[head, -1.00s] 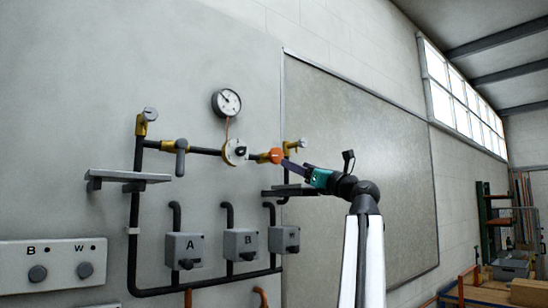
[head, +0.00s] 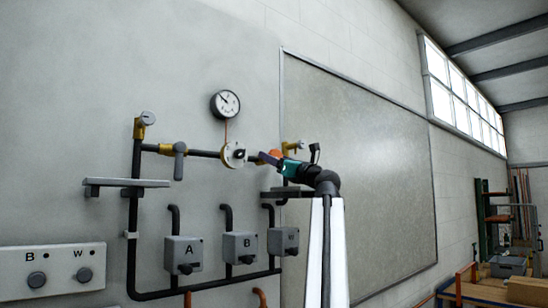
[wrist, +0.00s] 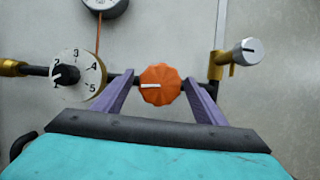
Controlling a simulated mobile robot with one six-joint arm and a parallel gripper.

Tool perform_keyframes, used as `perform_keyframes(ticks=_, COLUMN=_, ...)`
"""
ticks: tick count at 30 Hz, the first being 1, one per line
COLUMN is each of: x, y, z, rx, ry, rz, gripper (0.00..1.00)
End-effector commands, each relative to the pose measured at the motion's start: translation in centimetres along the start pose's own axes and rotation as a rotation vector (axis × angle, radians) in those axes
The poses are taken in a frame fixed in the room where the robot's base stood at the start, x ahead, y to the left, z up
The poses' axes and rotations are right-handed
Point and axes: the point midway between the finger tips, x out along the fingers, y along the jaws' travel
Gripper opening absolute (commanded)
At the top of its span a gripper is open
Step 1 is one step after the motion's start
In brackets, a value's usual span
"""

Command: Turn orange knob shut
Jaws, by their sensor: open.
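The orange knob (wrist: 160,85) is fluted, with a white pointer line lying level and reaching toward the left of its face. In the head view a sliver of the orange knob (head: 277,153) shows behind my arm's end. My gripper (wrist: 159,88) is open, with one purple finger on each side of the knob in the wrist view. Gaps show between the fingers and the knob, and I cannot tell how deep the fingertips reach. In the head view my gripper (head: 268,157) is at the pipe, its fingers partly hidden.
A white numbered dial (wrist: 78,75) sits left of the knob. A silver-capped brass valve (wrist: 246,52) stands at the right. A round gauge (head: 225,104) hangs above. A grey shelf (head: 128,183) and boxes A (head: 184,254) and B (head: 240,247) are nearby.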

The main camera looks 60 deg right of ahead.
Motion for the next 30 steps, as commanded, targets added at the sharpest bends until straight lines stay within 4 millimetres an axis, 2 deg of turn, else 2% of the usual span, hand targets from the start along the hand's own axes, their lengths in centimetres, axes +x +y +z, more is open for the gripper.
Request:
perform_keyframes(ticks=4, x=0.78, y=0.04, z=-0.01, rx=0.000, ry=0.000, rz=0.001, gripper=0.65)
perform_keyframes(ticks=13, x=0.85, y=0.09, z=-0.08, rx=0.000, ry=0.000, rz=0.001, gripper=0.65)
perform_keyframes(ticks=21, x=0.86, y=0.13, z=-0.08, rx=0.000, ry=0.000, rz=0.002, gripper=0.24)
perform_keyframes(ticks=30, x=0.91, y=0.24, z=0.05, rx=0.032, ry=0.002, rz=-0.010, gripper=0.24)
